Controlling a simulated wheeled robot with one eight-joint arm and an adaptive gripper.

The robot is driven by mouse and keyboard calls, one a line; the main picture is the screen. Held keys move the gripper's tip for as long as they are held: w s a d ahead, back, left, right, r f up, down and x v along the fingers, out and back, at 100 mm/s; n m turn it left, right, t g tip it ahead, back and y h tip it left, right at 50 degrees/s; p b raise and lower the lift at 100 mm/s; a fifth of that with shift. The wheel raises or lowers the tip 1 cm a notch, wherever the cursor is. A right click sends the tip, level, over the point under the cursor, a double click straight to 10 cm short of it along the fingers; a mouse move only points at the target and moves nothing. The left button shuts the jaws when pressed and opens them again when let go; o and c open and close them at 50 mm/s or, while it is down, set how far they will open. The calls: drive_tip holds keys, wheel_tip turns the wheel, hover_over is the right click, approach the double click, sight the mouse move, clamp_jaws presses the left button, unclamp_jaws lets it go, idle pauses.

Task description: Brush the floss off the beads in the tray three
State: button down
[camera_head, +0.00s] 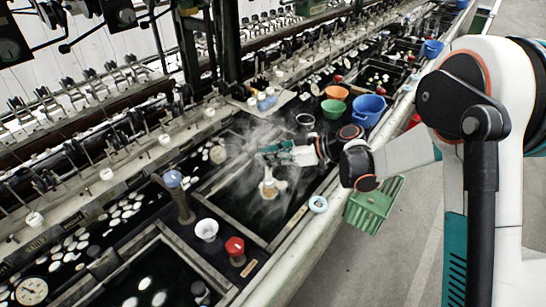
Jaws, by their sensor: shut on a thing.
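My gripper (272,150) reaches in from the right, over a steaming dark basin (228,222) in the middle of the view. It is shut on a small pale brush (268,187) with a tan lower end, which hangs below the fingers, low over or at the dark water. Steam and the small size hide the exact contact. I cannot make out beads or floss under the brush. White oval beads (75,245) float in the neighbouring trough at left, and several lie in the front basin (145,285). No tray number is readable.
A white cup (206,230), a red-topped container (235,247) and a blue-topped post (173,180) stand near the basin. Orange (336,92), green (333,108) and blue (369,110) containers stand behind my wrist. A green crate (373,207) hangs outside the right edge. Machinery lines the left.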

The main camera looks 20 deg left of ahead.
wheel_tip(320, 180, up, 11)
drive_tip(key=d+p, duration=0.1)
drive_tip(key=p, duration=0.3)
idle(2.0)
drive_tip(key=shift+s, duration=0.1)
idle(1.0)
